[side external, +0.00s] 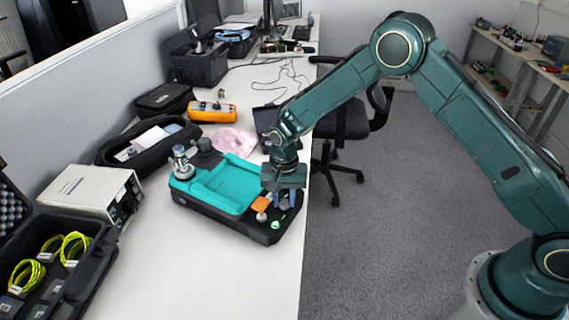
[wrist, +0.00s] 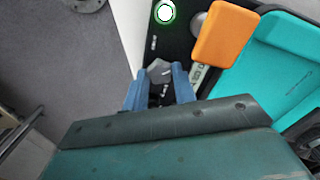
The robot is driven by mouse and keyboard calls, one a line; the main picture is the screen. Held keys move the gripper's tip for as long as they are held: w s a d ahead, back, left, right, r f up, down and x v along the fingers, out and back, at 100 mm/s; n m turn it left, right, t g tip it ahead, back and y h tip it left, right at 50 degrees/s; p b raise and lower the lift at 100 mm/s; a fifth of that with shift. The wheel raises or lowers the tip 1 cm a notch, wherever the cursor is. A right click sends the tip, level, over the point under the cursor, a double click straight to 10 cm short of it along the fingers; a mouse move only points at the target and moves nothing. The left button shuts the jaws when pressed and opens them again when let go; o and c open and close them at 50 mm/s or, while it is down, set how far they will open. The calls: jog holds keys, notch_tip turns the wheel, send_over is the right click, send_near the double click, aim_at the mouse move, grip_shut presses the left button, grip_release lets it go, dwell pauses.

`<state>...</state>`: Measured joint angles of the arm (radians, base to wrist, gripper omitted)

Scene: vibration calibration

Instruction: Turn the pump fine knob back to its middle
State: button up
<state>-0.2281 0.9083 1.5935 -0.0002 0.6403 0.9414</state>
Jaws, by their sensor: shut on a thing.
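The pump device is a black base (side external: 245,233) with a turquoise padded top (side external: 222,182), on the white table near its right edge. My gripper (side external: 284,197) reaches down over the device's right end. In the wrist view its blue fingers (wrist: 159,80) are shut on a small grey knob (wrist: 158,68), which appears to be the pump fine knob. The fingers hide most of it, and its pointing direction cannot be read. In the side view the knob is hidden by the gripper.
Beside the fingers are an orange block (wrist: 225,35) and a green-ringed white button (wrist: 165,12). A metal fixture (side external: 181,162) stands at the base's far left corner. A beige instrument box (side external: 88,192) and an open black case (side external: 75,280) are at left. The front table is clear.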

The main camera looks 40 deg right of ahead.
aim_at(284, 202)
jog(key=m, duration=0.3)
jog(key=shift+r+m, duration=0.1)
jog(key=shift+m, duration=2.2)
jog(key=o, duration=0.7)
jog(key=shift+r, duration=6.9)
